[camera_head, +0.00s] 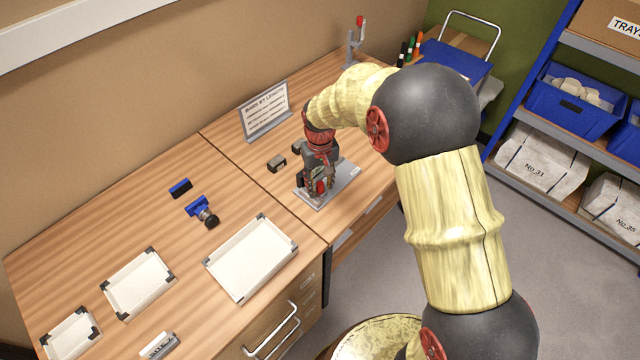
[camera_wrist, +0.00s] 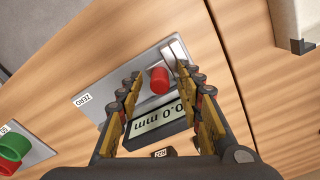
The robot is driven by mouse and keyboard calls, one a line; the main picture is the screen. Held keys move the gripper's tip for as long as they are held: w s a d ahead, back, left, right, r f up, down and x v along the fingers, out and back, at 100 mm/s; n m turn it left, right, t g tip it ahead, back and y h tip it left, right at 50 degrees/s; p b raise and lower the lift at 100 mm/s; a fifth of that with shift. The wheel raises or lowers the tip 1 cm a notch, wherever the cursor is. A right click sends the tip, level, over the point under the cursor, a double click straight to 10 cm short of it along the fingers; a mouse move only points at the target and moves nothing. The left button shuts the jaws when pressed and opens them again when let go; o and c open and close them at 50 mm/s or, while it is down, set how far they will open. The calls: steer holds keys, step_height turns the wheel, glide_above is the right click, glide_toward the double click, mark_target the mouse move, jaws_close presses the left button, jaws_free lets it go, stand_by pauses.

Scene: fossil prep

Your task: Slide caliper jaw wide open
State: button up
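The caliper is a flat grey plate (camera_head: 347,184) on the right part of the bench, and its plate (camera_wrist: 112,77) also fills the middle of the wrist view. It has a red knob (camera_wrist: 159,80), a display (camera_wrist: 157,121) that reads 0.0 mm, and a small label reading ZERO (camera_wrist: 83,101). Light grey jaw bars (camera_wrist: 174,51) stand close together at the plate's right end in the wrist view. My gripper (camera_head: 318,187) points down over the plate. In the wrist view, its open fingers (camera_wrist: 159,74) stand either side of the knob, with visible gaps.
A sign (camera_head: 265,111) and dark blocks (camera_head: 277,163) are beside the caliper. White trays (camera_head: 250,258), a blue-and-black tool (camera_head: 203,211) and a blue block (camera_head: 180,188) lie left. Green and red parts (camera_wrist: 14,145) show at the wrist view's left edge.

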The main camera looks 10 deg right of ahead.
steer(key=c, duration=0.4)
jaws_close()
stand_by(0.5)
